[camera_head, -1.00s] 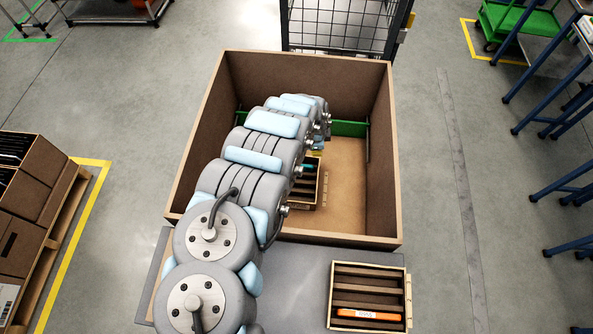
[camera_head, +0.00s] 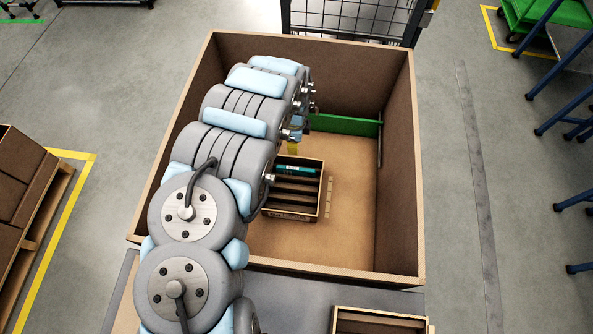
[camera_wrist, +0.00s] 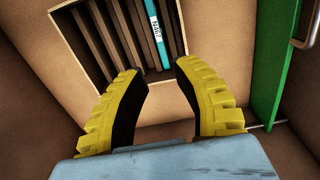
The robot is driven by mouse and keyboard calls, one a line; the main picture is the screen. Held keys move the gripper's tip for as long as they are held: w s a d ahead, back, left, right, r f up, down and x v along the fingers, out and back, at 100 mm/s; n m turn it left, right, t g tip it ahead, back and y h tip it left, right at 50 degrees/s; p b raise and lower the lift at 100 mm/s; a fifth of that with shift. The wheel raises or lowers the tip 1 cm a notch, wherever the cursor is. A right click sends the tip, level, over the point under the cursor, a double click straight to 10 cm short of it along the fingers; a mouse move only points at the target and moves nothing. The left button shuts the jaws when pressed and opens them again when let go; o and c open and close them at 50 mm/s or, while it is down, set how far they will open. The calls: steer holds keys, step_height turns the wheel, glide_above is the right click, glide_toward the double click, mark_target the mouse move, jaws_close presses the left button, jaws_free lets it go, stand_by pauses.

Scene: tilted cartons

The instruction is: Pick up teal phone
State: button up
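The teal phone (camera_head: 295,169) stands in the far slot of a small slotted carton (camera_head: 296,215) inside the large box. In the wrist view the phone (camera_wrist: 162,40) shows as a teal strip with a white label, in a slot towards the right of the carton (camera_wrist: 68,57). My gripper (camera_wrist: 161,80) is open, with two yellow, black-padded fingers spread apart. Its fingertips are near the carton's lower edge in the wrist view, with the phone roughly ahead between them and nothing held. In the head view my arm hides most of the gripper.
The large brown box (camera_head: 398,170) has high walls around the carton. A green panel (camera_head: 345,124) stands at its back, and also right of my gripper in the wrist view (camera_wrist: 273,65). Another slotted carton (camera_head: 380,316) sits in front.

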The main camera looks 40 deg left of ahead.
steer(key=b, duration=0.4)
glide_above(296, 168)
steer(key=f, duration=1.1)
steer(key=shift+s+a+f, duration=0.1)
steer(key=shift+a+f, duration=0.05)
steer(key=shift+a, duration=0.05)
steer(key=shift+a+f+b, duration=0.1)
steer(key=shift+f+b, duration=0.2)
steer(key=f+b, duration=0.2)
steer(key=f, duration=0.3)
steer(key=shift+d+b, duration=0.3)
steer(key=shift+b, duration=0.1)
jaws_close()
